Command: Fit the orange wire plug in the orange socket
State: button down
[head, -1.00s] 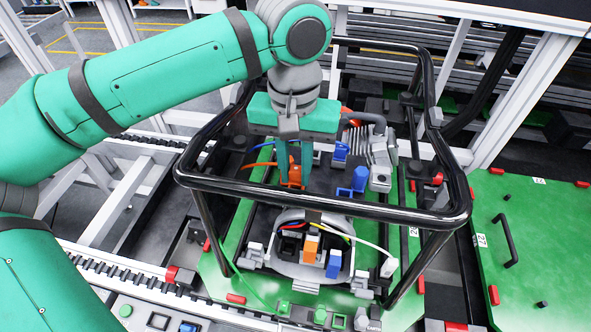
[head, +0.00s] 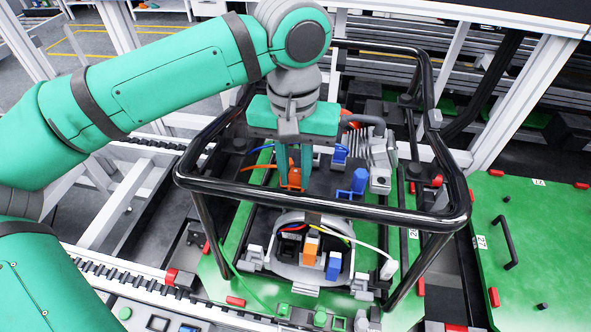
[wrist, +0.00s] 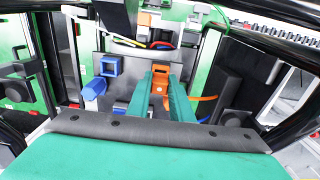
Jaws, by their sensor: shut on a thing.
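My gripper (head: 294,176) points down inside the black tube frame, its fingers closed on the orange plug. In the wrist view the orange plug (wrist: 155,92) is between the teal fingertips (wrist: 163,92), with the orange wire (wrist: 205,98) leading off to the right. An orange piece just beyond the fingertips looks like the orange socket (wrist: 161,70). The plug and this piece overlap in view, so I cannot tell how far the plug is in. In the head view they appear as one orange shape (head: 293,179) under the fingers.
The black tube frame (head: 320,209) surrounds the work area closely. Blue connectors (head: 359,181) stand right of the fingers. A rounded housing with an orange block (head: 311,247) and a blue block (head: 334,265) is in front. A green pallet (head: 530,240) lies to the right.

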jog(key=shift+f, duration=0.4)
jog(key=shift+w+f, duration=0.1)
jog(key=shift+f, duration=0.6)
jog(key=shift+r, duration=0.15)
dwell(0.3)
jog(key=shift+a+r, duration=0.1)
jog(key=shift+r, duration=0.85)
jog(key=shift+f, duration=0.55)
jog(key=shift+f, duration=0.3)
jog(key=shift+f, duration=0.15)
